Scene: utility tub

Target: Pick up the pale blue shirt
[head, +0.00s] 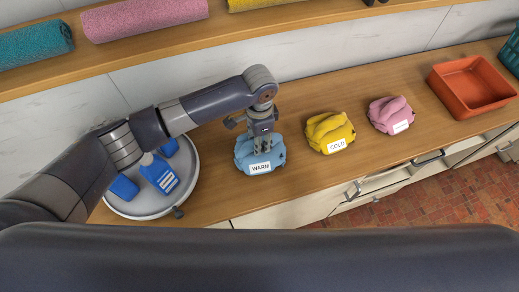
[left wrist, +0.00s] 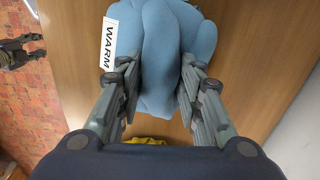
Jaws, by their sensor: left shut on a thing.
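The pale blue shirt (head: 249,160) is a folded bundle on the wooden counter, with a white label reading WARM. It also fills the top middle of the left wrist view (left wrist: 165,45). My left gripper (head: 261,146) points down onto the bundle from above. In the left wrist view its two fingers (left wrist: 157,88) stand on either side of a fold of the blue cloth and are shut on it. The fingertips are partly hidden by cloth in the head view. I cannot tell whether the bundle is off the counter.
A yellow bundle labelled COLD (head: 330,132) and a pink bundle (head: 391,115) sit to the right. An orange tray (head: 470,84) stands beyond them. A round grey basin (head: 127,207) with blue containers is at the left. A shelf (head: 141,48) with rolled towels runs along the back.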

